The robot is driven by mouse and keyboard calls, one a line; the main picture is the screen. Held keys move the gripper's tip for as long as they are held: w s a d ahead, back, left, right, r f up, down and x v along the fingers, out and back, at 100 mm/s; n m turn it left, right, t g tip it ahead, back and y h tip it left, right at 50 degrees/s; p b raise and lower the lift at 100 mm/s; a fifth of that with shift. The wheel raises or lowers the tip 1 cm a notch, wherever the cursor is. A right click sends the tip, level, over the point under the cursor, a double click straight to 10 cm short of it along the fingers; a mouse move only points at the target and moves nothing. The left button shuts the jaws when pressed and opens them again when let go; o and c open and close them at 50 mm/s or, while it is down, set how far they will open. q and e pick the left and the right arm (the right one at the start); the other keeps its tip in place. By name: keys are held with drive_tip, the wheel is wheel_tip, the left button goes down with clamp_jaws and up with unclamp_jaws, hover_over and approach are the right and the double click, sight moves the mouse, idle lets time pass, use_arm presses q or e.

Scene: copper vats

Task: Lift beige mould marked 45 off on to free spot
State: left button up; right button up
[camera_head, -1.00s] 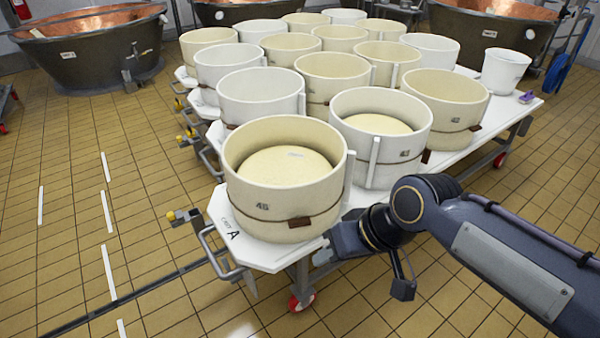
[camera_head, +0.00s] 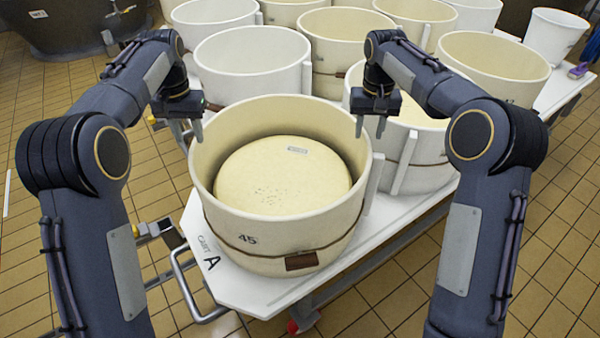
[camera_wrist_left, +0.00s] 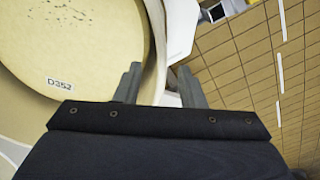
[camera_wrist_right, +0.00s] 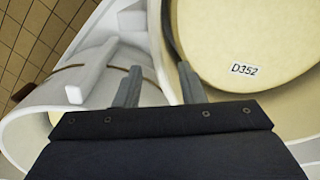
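The beige mould marked 45 (camera_head: 273,233) stands upright on the front corner of the white cart, with a brown band and tag around it. A pale round cheese (camera_head: 282,178) labelled D352 lies inside. My left gripper (camera_head: 190,135) is open at the mould's left rim. In the left wrist view its fingers (camera_wrist_left: 158,88) are apart, with the mould's wall between them. My right gripper (camera_head: 370,132) is open at the right rim. In the right wrist view its fingers (camera_wrist_right: 159,88) are apart on either side of that wall. Neither gripper is closed on it.
The white cart (camera_head: 240,290) carries several more white and beige moulds close behind. A white mould (camera_head: 253,65) stands just behind, and another mould with cheese (camera_head: 425,165) stands close at the right. Tiled floor (camera_head: 555,225) is open to the right and left of the cart.

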sight(192, 147)
use_arm(q)
drive_tip(key=shift+s+r, duration=0.1)
use_arm(e)
drive_tip(key=shift+s+r, duration=0.1)
